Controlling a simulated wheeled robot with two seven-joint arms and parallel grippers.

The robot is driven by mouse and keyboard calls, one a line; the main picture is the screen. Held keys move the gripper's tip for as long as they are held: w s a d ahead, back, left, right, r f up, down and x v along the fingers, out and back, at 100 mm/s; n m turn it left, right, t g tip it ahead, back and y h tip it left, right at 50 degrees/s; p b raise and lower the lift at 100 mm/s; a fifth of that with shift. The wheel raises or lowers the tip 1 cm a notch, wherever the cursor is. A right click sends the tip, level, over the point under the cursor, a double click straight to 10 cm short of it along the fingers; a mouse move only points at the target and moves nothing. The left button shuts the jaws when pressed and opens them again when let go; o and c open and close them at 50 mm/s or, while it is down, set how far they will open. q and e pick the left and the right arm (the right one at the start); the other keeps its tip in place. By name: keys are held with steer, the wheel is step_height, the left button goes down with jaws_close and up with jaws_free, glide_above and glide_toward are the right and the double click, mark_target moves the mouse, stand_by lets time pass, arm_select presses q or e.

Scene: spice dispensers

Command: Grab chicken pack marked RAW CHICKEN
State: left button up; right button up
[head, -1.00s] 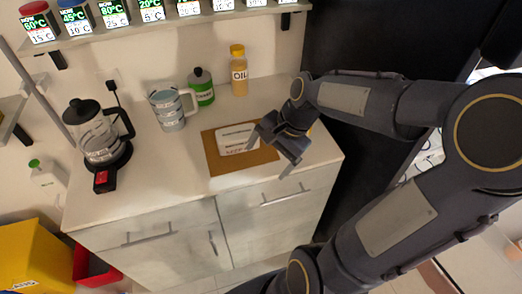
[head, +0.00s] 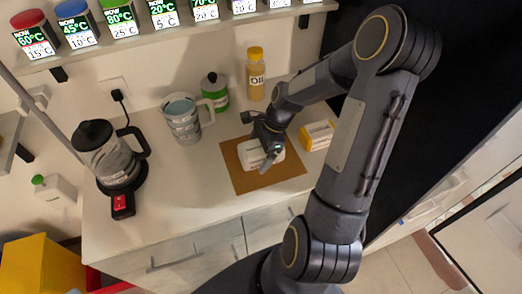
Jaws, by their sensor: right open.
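A small white pack (head: 248,160) lies on a brown board (head: 283,181) on the counter. Its print is mostly covered by my gripper, and I cannot read whether it says RAW CHICKEN. My right gripper (head: 265,158) is open and pointing down over the right part of the pack, with a finger in front of it. I cannot tell whether the fingers touch the pack. My left gripper is out of view.
A yellow and white box (head: 318,136) stands right of the board. A kettle (head: 110,160) stands at left. A shelf of spice dispensers (head: 165,16) hangs above.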

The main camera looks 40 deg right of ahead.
steer(key=shift+s, duration=0.1)
steer(key=c, duration=1.3)
steer(key=shift+c, duration=0.2)
